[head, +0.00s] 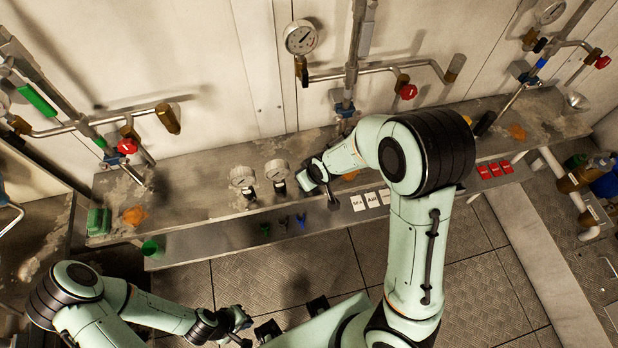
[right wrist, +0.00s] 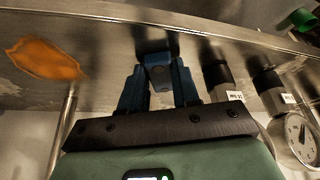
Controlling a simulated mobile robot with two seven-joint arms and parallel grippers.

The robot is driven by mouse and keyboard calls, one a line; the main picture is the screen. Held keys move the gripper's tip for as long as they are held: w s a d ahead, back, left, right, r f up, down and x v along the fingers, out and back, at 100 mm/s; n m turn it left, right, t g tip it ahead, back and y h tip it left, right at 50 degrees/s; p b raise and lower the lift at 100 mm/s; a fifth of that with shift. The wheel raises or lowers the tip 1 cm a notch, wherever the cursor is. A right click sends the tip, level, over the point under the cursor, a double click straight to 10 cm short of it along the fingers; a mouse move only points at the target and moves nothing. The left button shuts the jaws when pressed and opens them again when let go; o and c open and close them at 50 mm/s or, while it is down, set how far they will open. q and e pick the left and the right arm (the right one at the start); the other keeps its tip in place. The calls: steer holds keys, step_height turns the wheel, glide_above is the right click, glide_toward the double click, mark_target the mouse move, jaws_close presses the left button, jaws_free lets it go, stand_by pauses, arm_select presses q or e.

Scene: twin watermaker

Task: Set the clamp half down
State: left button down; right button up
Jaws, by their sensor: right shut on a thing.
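My right gripper (head: 316,172) reaches in over the metal bench (head: 210,180) beside two gauges. In the right wrist view my right gripper (right wrist: 158,82) has its two blue fingers closed on a dark blue piece, which looks like the clamp half (right wrist: 157,62). The piece is at the fingertips, in front of the bench edge; whether it touches the bench I cannot tell. In the head view the wrist hides the piece. My left gripper (head: 238,324) is low at the bottom of the head view, away from the bench, with its jaw opening unclear.
Two gauges (head: 242,177) (head: 277,170) stand left of my right gripper. Orange patches (head: 135,214) (right wrist: 45,58) lie on the bench. A green block (head: 98,221) and green cup (head: 151,248) are at the left. Pipes with red valves (head: 408,91) rise behind. Label cards (head: 371,199) line the front.

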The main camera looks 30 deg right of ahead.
steer(key=o, duration=1)
steer(key=shift+s, duration=0.15)
arm_select(q)
steer(key=shift+s, duration=0.1)
arm_select(e)
steer(key=shift+r, duration=0.2)
steer(key=v, duration=0.2)
steer(key=p+v, duration=0.2)
steer(key=v, duration=0.1)
steer(key=shift+a+r, duration=0.1)
steer(key=shift+r, duration=0.35)
arm_select(q)
steer(key=w+r+p, duration=0.3)
steer(key=w+r, duration=0.3)
steer(key=shift+w+r+t, duration=0.2)
steer(key=shift+r+t, duration=0.05)
steer(key=shift+t, duration=0.05)
arm_select(e)
steer(key=v, duration=0.6)
arm_select(q)
steer(key=shift+s, duration=0.1)
